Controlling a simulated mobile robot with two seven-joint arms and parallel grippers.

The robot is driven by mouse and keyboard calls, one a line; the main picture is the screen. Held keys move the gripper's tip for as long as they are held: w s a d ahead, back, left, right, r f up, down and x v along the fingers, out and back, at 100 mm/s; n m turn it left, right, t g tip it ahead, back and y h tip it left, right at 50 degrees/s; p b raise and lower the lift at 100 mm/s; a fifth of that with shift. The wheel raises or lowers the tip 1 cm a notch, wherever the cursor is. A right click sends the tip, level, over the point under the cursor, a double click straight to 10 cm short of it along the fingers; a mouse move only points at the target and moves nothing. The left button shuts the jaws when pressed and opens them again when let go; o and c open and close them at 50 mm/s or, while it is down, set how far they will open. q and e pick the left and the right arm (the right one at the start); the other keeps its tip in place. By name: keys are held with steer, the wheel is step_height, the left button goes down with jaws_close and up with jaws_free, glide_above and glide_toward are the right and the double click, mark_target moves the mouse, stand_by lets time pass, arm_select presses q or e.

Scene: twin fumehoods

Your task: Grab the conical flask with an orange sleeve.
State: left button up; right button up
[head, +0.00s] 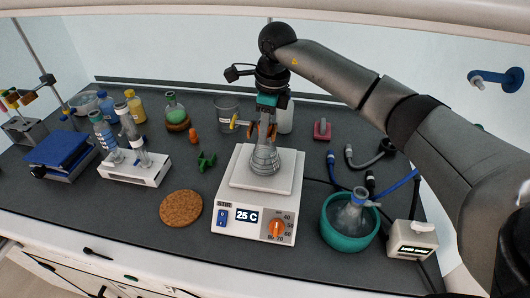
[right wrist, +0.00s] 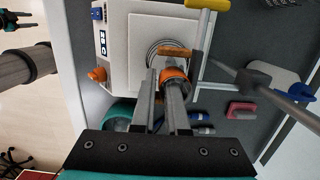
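The conical flask (head: 264,161) is clear glass and stands upright on the white top of the hot plate (head: 232,215). Its orange sleeve (right wrist: 176,77) is around the neck and shows in the right wrist view, partly behind a finger. My right gripper (head: 263,128) points down at the flask's neck from above and behind. In the right wrist view its two fingers (right wrist: 162,88) are apart, with a gap between them. The sleeve lies by the tip of the right-hand finger; I cannot tell if they touch.
A clamp with a yellow handle (head: 234,121) sits close to the flask's neck. A teal bowl (head: 346,241) holding a flask stands to the right, and a cork mat (head: 181,208) lies to the left.

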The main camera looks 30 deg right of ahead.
jaws_close()
steer(key=shift+r, duration=0.1)
stand_by(1.0)
stand_by(0.3)
